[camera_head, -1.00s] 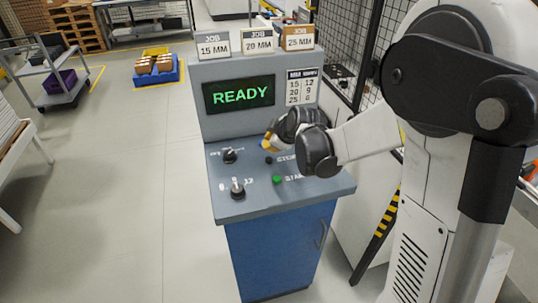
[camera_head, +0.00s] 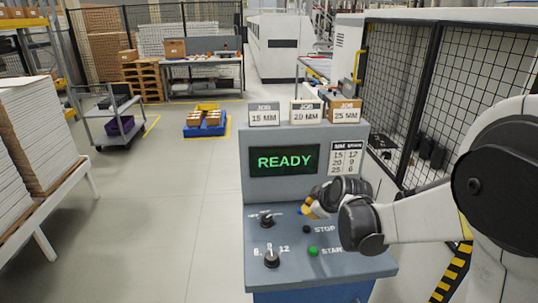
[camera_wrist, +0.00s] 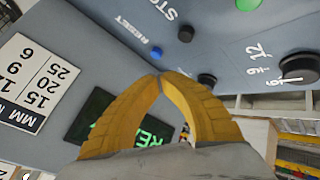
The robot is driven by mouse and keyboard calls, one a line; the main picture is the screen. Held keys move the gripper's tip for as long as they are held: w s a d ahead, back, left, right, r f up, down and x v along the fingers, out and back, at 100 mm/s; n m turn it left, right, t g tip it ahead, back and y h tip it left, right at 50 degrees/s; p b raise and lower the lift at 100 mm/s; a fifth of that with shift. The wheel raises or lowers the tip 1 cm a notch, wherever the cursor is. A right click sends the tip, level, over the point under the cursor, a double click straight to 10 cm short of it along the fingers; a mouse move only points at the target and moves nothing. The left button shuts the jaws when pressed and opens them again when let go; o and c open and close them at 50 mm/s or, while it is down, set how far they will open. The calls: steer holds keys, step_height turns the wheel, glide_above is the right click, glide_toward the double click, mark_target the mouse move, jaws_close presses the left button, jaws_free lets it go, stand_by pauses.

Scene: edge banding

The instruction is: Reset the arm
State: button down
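The control console (camera_head: 225,270) has a sloping grey top, and its screen (camera_head: 284,160) reads READY in green. My gripper (camera_head: 306,210) is over the console top, close to the black STOP button (camera_head: 306,229). In the wrist view its two yellow fingers (camera_wrist: 160,76) meet at the tips with nothing between them. A blue button (camera_wrist: 156,53) by the RESET label lies just beyond the fingertips. I cannot tell whether they touch the console. The green START button (camera_head: 313,251) and two black knobs, upper (camera_head: 266,219) and lower (camera_head: 272,259), are uncovered.
Three job boxes, 15 MM (camera_head: 264,114), 20 MM (camera_head: 307,112) and 25 MM (camera_head: 345,111), stand on the console. A mesh fence (camera_head: 400,90) is at right. A cart (camera_head: 108,120) and a blue bin (camera_head: 205,125) stand at left on open floor.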

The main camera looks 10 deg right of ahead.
steer(key=s+m+g+h+b, duration=0.2)
steer(key=s+m+b, duration=0.4)
steer(key=s, duration=2.4)
steer(key=m, duration=0.5)
steer(key=shift+f+b, duration=0.2)
steer(key=shift+b, duration=0.15)
steer(key=shift+s, duration=0.1)
